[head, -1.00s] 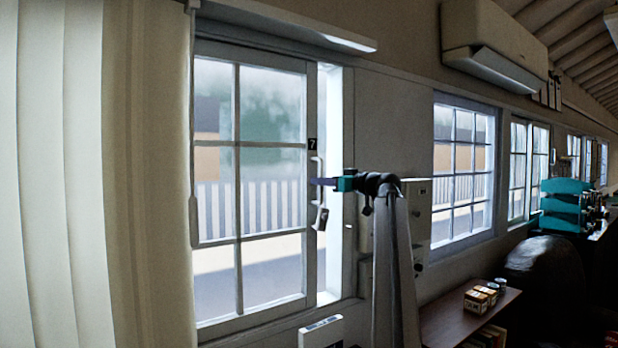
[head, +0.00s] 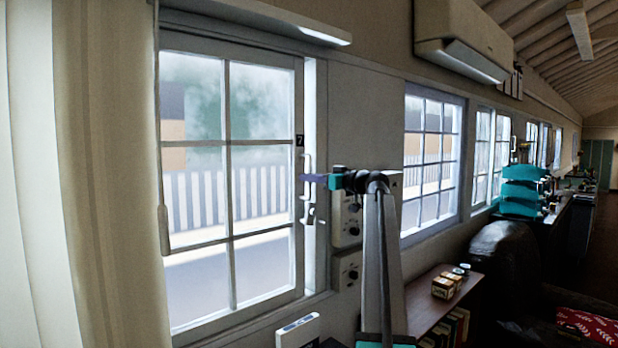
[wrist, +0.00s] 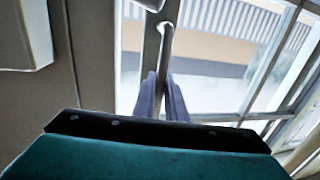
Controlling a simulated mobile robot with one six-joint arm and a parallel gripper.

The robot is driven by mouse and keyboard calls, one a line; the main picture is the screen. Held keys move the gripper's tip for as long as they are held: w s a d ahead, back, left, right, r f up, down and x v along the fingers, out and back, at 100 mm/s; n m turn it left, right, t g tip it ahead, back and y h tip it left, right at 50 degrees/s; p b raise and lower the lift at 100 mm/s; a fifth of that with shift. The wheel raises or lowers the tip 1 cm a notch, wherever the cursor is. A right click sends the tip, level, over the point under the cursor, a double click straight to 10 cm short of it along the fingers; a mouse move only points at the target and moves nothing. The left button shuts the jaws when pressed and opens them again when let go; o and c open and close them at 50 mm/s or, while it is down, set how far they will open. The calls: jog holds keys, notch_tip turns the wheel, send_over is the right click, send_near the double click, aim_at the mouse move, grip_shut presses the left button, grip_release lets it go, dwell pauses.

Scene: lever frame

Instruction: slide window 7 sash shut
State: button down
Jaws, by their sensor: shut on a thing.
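The window 7 sash (head: 298,215) is a white-framed, multi-pane panel with a black "7" label (head: 299,140) on its right stile. A narrow pale gap (head: 311,110) shows between that stile and the right jamb. My gripper (head: 306,178) reaches in from the right and is shut on the handle. In the wrist view the purple-grey fingers of my gripper (wrist: 162,92) close on both sides of the handle (wrist: 164,52). The fingers hide part of the bar.
A curtain (head: 105,180) hangs left of the window. White wall boxes (head: 347,220) with knobs sit right of the jamb, behind my arm. A low shelf (head: 425,305) with small boxes and books stands at lower right. A white device (head: 298,331) is below the sill.

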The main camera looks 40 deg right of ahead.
jog(key=c, duration=1.8)
grip_release()
jog(key=shift+s+a, duration=0.1)
jog(key=shift+a, duration=0.05)
jog(key=s+d+b, duration=0.2)
jog(key=s+b, duration=0.3)
jog(key=s, duration=0.8)
jog(key=shift+s+d+b, duration=0.15)
jog(key=shift+d+b, duration=0.2)
